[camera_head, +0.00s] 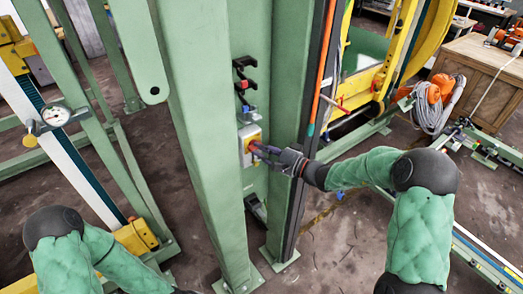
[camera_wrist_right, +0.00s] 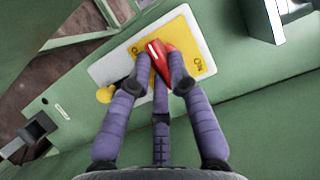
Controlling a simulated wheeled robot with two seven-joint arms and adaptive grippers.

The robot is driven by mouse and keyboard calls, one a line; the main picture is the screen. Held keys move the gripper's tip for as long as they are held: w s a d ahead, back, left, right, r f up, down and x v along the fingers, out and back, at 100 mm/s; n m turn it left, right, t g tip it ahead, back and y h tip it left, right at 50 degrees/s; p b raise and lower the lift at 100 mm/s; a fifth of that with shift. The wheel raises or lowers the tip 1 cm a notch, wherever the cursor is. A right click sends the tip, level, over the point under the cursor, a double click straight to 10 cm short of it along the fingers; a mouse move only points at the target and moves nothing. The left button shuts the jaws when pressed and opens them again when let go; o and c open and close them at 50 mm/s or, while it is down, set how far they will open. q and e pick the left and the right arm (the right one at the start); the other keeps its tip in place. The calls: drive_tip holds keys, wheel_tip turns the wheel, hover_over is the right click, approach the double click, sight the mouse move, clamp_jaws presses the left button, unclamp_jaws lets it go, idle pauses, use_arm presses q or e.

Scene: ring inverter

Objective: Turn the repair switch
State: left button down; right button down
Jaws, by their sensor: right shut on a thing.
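The repair switch (camera_head: 249,145) is a white box with a yellow face and a red knob, mounted on the green column. In the right wrist view the red knob (camera_wrist_right: 161,58) sits on the yellow plate (camera_wrist_right: 190,44), with partly hidden lettering on it. My right gripper (camera_head: 258,149) reaches in from the right, and its purple fingers (camera_wrist_right: 157,82) are closed around the red knob. The knob stands slanted in that view. My left arm (camera_head: 75,250) shows at the lower left of the head view; its gripper is not visible.
Green columns (camera_head: 190,130) stand close to the left of the switch, and an orange and black vertical strip (camera_head: 318,85) stands to its right. Black hooks (camera_head: 243,75) sit above it. A pressure gauge (camera_head: 56,115) is at far left. Floor (camera_head: 345,235) is clear at the lower middle.

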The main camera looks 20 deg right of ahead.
drive_tip(key=shift+f, duration=0.1)
drive_tip(key=m+t+b, duration=0.1)
drive_tip(key=m, duration=0.1)
drive_tip(key=m+t+b, duration=0.1)
drive_tip(key=m, duration=0.2)
drive_tip(key=shift+s+a+f+m+y, duration=0.1)
drive_tip(key=shift+a+f+m+y, duration=0.1)
drive_tip(key=shift+m+y, duration=0.15)
drive_tip(key=shift+s+a+m+t+h+p, duration=0.15)
drive_tip(key=shift+m+t+h+p, duration=0.85)
drive_tip(key=shift+m, duration=1.8)
drive_tip(key=shift+w+a+m+t+h+p, duration=0.1)
drive_tip(key=shift+m+t+h+p, duration=0.9)
drive_tip(key=shift+m, duration=1.75)
drive_tip(key=shift+s+a+m+t+h+p, duration=0.15)
drive_tip(key=shift+m+t+h+p, duration=0.85)
drive_tip(key=shift+m, duration=1.8)
drive_tip(key=shift+y+p, duration=0.35)
drive_tip(key=shift+y, duration=0.1)
